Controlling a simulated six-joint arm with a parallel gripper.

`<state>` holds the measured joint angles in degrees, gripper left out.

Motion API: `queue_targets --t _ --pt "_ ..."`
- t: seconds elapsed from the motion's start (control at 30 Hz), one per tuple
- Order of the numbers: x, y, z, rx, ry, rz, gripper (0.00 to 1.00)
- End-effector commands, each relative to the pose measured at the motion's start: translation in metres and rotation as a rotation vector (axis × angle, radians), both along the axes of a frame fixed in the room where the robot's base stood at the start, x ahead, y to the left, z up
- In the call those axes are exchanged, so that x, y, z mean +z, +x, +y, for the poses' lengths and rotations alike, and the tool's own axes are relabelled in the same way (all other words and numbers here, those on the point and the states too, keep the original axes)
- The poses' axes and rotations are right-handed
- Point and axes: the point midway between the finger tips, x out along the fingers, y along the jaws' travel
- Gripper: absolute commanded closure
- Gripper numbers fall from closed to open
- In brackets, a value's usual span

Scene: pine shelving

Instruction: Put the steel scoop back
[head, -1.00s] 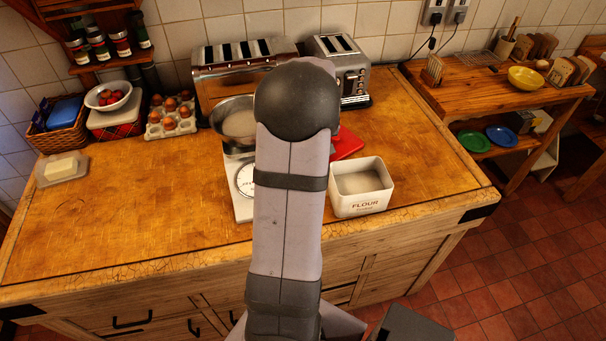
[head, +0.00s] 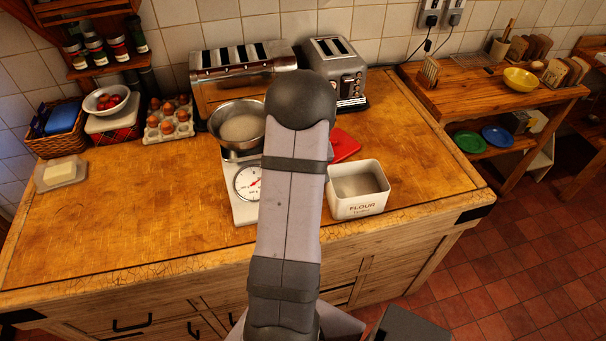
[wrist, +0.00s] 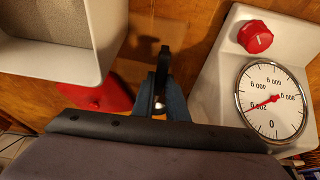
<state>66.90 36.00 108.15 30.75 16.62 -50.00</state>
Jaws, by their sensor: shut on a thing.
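My gripper (wrist: 166,92) shows in the wrist view with its blue-grey fingers close together. A slim dark piece (wrist: 163,62) sticks out between them, with a small shiny metal spot (wrist: 158,101) below it. This looks like part of the steel scoop, held above the counter; its bowl is not visible. The white flour tin (head: 359,207) stands open on the counter with pale flour inside, and its corner fills the upper left of the wrist view (wrist: 52,63). My gripper is between the tin and the white kitchen scale (wrist: 215,70). My arm hides the gripper in the head view.
The scale (head: 240,206) carries a steel bowl (head: 214,121) of pale contents. A red lid (head: 343,147) lies behind the tin. Two toasters (head: 235,62) (head: 338,72) stand at the back, an egg tray (head: 168,128) further left. The left front counter is clear.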

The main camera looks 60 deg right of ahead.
Motion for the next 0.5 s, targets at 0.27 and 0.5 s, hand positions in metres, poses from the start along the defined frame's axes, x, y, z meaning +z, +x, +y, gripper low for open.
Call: queue_targets --t 0.27,0.5 --pt "-0.017 0.000 -0.001 -0.001 -0.002 0.001 1.00" --pt "-0.018 0.000 -0.001 -0.001 -0.002 0.001 1.00"
